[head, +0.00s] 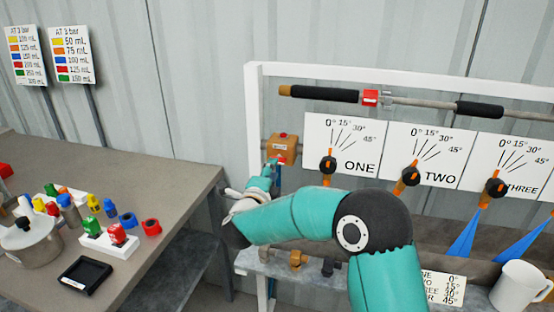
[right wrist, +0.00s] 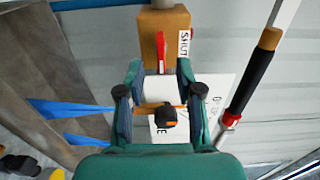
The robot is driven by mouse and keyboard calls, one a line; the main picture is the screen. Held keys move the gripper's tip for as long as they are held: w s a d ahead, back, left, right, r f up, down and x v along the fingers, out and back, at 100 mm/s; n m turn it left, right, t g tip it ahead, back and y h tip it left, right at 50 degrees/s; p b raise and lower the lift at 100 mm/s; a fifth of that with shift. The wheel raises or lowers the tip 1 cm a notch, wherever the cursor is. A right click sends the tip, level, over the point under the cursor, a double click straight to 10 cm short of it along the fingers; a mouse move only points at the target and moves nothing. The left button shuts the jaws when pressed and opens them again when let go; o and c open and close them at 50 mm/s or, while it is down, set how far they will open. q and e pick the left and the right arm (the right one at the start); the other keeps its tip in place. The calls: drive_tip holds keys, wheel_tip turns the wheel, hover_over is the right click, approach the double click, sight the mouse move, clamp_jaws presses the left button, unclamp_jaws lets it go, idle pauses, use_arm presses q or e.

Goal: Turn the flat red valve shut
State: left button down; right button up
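The flat red valve shows in the right wrist view as a narrow red handle (right wrist: 161,52) on the face of a brown block (right wrist: 160,20). A white "SHUT" label (right wrist: 184,42) is beside it. In the head view the block (head: 283,147) is orange-brown, left of panel ONE, with a bit of red (head: 281,160) low on it. My right gripper (head: 272,172) is just below the block in the head view. In the right wrist view its two teal fingers (right wrist: 160,72) are apart, with the handle's near end appearing between their tips. Contact cannot be told. My left gripper is out of view.
Panels ONE (head: 341,146), TWO (head: 424,158) and THREE (head: 519,170) with orange-pointer dials are right of the block. A rod with black grips and a red piece (head: 370,98) runs above. A white mug (head: 518,287) stands at lower right. A cluttered table (head: 150,180) is at left.

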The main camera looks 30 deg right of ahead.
drive_tip(key=shift+p+x, duration=0.4)
drive_tip(key=shift+x, duration=2)
clamp_jaws()
